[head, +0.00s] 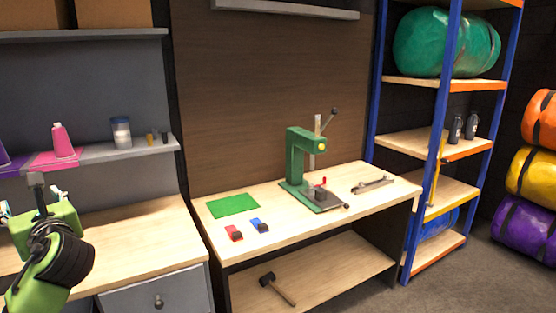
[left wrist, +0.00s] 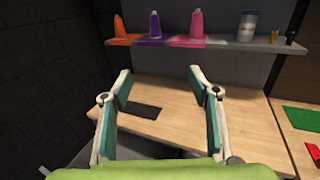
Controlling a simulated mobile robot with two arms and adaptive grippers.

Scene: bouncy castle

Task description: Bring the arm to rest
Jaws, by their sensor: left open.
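My left gripper (left wrist: 159,82) is open in the left wrist view, with its two fingers spread apart and nothing between them. Beyond the fingers lies the wooden top of the left workbench (left wrist: 230,122), with a flat dark rectangle (left wrist: 144,111) on it. In the head view my green left arm comes in at the lower left, and the left gripper (head: 38,205) is in front of the left bench and below the wall shelf. The fingers are only partly visible there. My right gripper is in neither view.
A shelf (head: 120,151) holds a pink cone spool (head: 63,142) and a jar (head: 121,132). The middle bench (head: 300,222) carries a green press (head: 305,160), a green mat (head: 233,205) and small red and blue items. A mallet (head: 277,288) lies below. Shelving (head: 433,140) stands right.

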